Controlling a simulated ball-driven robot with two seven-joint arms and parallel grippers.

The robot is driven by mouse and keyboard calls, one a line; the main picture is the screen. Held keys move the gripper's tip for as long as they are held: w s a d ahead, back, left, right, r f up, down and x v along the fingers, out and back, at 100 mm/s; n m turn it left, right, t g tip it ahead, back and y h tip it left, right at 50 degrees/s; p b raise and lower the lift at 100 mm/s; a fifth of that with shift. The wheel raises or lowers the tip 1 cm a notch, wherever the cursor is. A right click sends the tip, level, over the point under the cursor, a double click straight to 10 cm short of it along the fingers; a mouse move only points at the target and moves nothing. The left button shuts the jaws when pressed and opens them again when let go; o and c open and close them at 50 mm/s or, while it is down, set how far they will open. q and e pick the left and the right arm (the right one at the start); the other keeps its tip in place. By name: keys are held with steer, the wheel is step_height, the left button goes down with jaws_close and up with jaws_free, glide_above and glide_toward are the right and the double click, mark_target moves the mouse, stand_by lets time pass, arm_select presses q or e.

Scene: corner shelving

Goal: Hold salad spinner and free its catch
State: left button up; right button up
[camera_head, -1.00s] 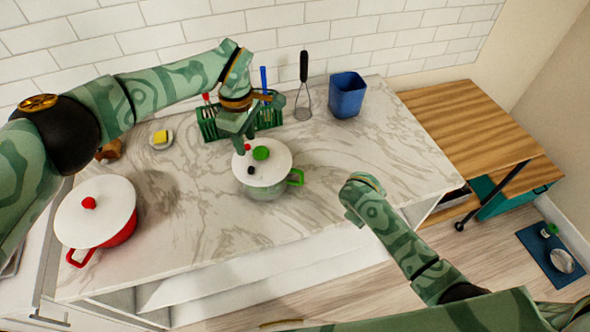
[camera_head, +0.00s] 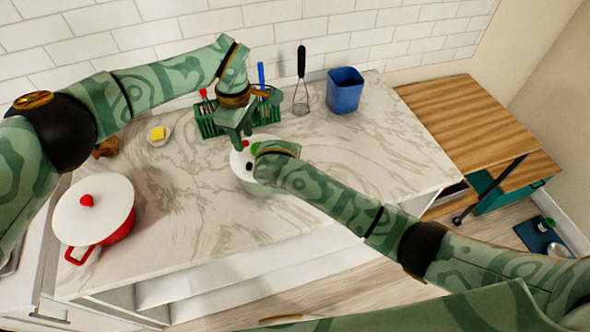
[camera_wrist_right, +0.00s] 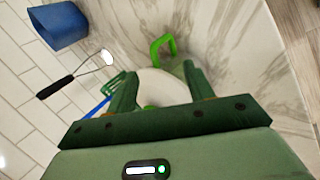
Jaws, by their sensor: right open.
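The salad spinner (camera_head: 240,168) stands on the marble counter, with a white lid that carries a black knob and a green one. My right forearm and wrist cover most of it in the head view. In the right wrist view the lid of the salad spinner (camera_wrist_right: 160,86) shows between the fingers, with its green side handle (camera_wrist_right: 163,46) beyond. My right gripper (camera_wrist_right: 156,72) is open above the lid. My left gripper (camera_head: 238,138) points down at the lid's back left edge; whether it touches or grips anything is unclear.
A red pot (camera_head: 118,230) with a white lid stands at the left. A green rack (camera_head: 208,122), a whisk (camera_head: 301,85) and a blue container (camera_head: 345,92) stand along the back wall. The counter's right part is clear.

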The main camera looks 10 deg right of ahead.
steer(key=x, duration=0.9)
steer(key=shift+f, duration=0.1)
jaws_close()
steer(key=shift+s, duration=0.1)
steer(key=shift+d+f, duration=0.1)
steer(key=shift+d, duration=0.05)
steer(key=shift+c, duration=0.6)
jaws_free()
